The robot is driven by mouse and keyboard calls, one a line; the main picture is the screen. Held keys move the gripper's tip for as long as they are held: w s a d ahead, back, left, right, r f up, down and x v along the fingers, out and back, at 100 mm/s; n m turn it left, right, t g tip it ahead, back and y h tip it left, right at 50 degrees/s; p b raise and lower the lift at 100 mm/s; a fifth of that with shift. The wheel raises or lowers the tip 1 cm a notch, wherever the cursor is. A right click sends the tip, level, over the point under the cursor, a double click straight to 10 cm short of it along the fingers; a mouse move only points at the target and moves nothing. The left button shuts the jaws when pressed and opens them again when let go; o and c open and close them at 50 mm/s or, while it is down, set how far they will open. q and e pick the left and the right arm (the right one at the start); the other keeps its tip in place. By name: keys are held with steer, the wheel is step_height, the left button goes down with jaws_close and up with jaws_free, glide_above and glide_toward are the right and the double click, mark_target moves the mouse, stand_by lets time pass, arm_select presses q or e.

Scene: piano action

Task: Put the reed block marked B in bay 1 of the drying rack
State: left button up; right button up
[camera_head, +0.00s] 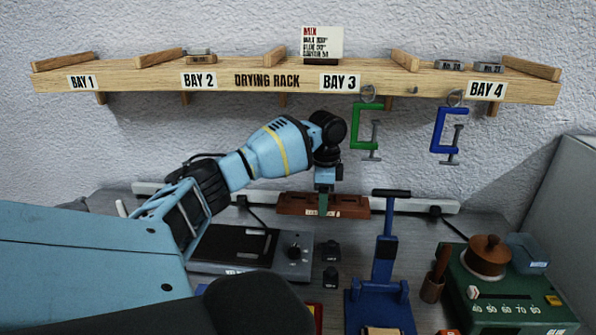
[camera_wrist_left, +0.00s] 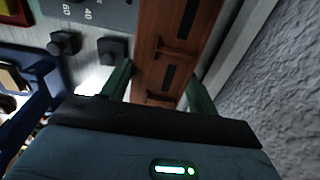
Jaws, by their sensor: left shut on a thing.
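A long red-brown block (camera_head: 345,206), which I take for the reed block, is at the back of the bench in the head view. No letter B is readable on it. My left gripper (camera_head: 323,205) points down and its green fingers are shut on the block. In the left wrist view the block (camera_wrist_left: 163,55) runs between the two fingers (camera_wrist_left: 158,90), showing dark slots. I cannot tell whether it touches the bench. The drying rack (camera_head: 300,82) is on the wall above; bay 1 (camera_head: 82,83) at its left end looks empty. My right gripper is not in view.
Small metal pieces sit in bay 2 (camera_head: 201,56) and bay 4 (camera_head: 449,65). Green (camera_head: 357,130) and blue (camera_head: 437,130) clamps hang below the rack. A hot plate (camera_head: 240,245), a blue press (camera_head: 385,240) and a green pot heater (camera_head: 510,300) crowd the bench.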

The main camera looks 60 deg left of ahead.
arm_select(q)
step_height(320, 180, down, 3)
steer(key=shift+w+r, duration=0.1)
steer(key=shift+f, duration=2.5)
steer(key=o, duration=1.1)
steer(key=shift+f, duration=0.1)
steer(key=shift+o, duration=0.2)
step_height(320, 180, up, 12)
steer(key=shift+r, duration=0.15)
steer(key=shift+o, duration=0.5)
